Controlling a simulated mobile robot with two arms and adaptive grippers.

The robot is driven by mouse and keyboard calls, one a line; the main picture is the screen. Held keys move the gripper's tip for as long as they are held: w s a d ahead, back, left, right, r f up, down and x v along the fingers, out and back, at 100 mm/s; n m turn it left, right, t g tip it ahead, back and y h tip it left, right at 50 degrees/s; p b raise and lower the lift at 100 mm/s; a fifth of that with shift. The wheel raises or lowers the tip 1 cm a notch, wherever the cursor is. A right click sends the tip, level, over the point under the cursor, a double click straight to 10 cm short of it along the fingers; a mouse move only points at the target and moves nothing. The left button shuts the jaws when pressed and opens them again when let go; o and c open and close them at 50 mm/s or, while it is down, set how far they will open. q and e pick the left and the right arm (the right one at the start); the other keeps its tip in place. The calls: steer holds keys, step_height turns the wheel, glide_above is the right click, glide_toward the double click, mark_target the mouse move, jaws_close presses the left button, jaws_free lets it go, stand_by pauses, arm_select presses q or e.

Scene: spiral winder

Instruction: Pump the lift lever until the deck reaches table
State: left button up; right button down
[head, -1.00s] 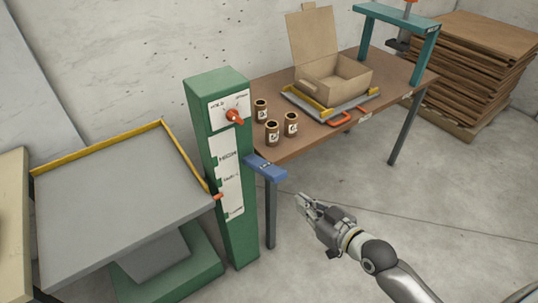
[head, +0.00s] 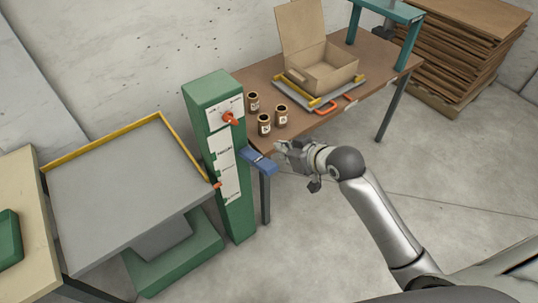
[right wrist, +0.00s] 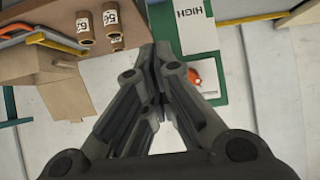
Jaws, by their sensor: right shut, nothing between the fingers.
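The grey deck (head: 130,190) with yellow edge strips sits at the left, on a green base (head: 180,262). The green post (head: 213,90) beside it carries a white scale. A small orange pointer (head: 217,186) by the deck's corner is at the scale's lower part. The blue lift lever (head: 259,162) sticks out to the right from the post, about level. My right gripper (head: 281,152) is shut and empty, right at the lever's outer end; I cannot tell whether they touch. In the right wrist view its fingers (right wrist: 160,55) hide the lever. My left gripper is not in view.
An orange knob (head: 230,118) is on the post's upper panel. The brown table (head: 340,110) behind holds several brown jars (head: 281,115), an open carton (head: 325,70) and a teal frame (head: 395,12). A cardboard stack (head: 465,50) stands at the back right. The floor at right is clear.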

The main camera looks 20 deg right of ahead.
steer(key=p, duration=0.2)
glide_above(269, 165)
steer(key=w, duration=0.1)
steer(key=f, duration=0.5)
steer(key=shift+a+f, duration=0.2)
steer(key=shift+f, duration=0.05)
step_height(269, 165, down, 2)
steer(key=shift+s+f+p, duration=0.15)
steer(key=shift+f+p, duration=0.05)
steer(key=shift+p, duration=0.15)
steer(key=shift+s+d+f, duration=0.2)
steer(key=shift+s+f, duration=0.2)
steer(key=shift+f, duration=0.5)
